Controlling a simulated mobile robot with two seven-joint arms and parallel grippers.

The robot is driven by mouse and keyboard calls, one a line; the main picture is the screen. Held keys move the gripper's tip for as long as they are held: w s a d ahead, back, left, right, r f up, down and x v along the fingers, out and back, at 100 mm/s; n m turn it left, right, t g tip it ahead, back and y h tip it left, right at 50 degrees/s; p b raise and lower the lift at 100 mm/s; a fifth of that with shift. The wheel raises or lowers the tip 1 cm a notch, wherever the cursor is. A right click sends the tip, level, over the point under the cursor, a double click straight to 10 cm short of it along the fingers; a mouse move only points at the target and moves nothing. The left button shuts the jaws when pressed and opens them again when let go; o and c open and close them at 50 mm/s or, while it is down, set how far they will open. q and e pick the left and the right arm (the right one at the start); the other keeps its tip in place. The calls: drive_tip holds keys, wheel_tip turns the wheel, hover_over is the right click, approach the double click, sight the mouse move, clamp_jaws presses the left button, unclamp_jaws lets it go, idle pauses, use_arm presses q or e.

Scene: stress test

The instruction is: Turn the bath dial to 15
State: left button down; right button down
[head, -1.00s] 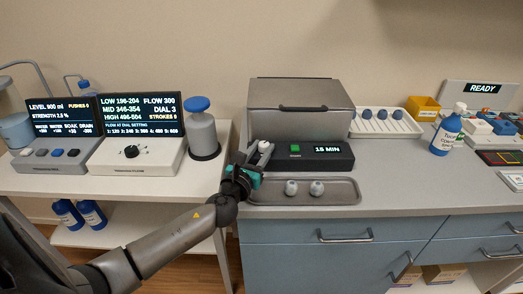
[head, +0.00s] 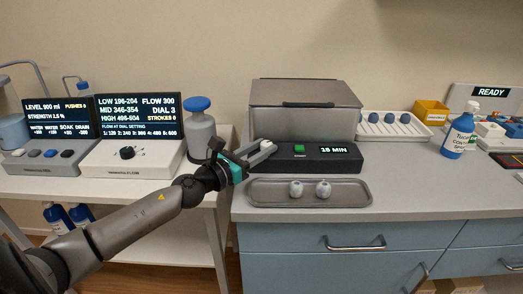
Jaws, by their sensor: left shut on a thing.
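The bath (head: 303,106) is a grey metal box with a closed lid at the back of the counter. In front of it is a black control panel (head: 335,163) with a green button (head: 299,149) and a display (head: 334,149) that reads 15 MIN. My left gripper (head: 268,147) reaches in from the left at the panel's left end. Its light fingers are shut on the bath dial, which they mostly hide. My right gripper is not in view.
A grey tray (head: 350,196) with two round grey pieces lies in front of the panel. A blue-topped canister (head: 200,137) and two screened consoles stand on the left table. A white rack (head: 372,131) and a blue bottle (head: 459,137) are to the right.

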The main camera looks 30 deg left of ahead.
use_arm(q)
drive_tip(key=c, duration=0.5)
unclamp_jaws()
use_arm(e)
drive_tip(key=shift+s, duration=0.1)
use_arm(q)
drive_tip(key=shift+s, duration=0.1)
drive_tip(key=shift+s+a+f, duration=0.1)
drive_tip(key=shift+s, duration=0.45)
drive_tip(key=shift+s+a+b, duration=0.2)
drive_tip(key=shift+s+a, duration=0.25)
drive_tip(key=shift+s, duration=1.85)
drive_tip(key=shift+s+a+b, duration=0.15)
drive_tip(key=shift+s+a, duration=0.35)
drive_tip(key=shift+s, duration=1.75)
drive_tip(key=shift+s+a+b, duration=0.2)
drive_tip(key=shift+s+a, duration=0.25)
drive_tip(key=shift+s, duration=1.85)
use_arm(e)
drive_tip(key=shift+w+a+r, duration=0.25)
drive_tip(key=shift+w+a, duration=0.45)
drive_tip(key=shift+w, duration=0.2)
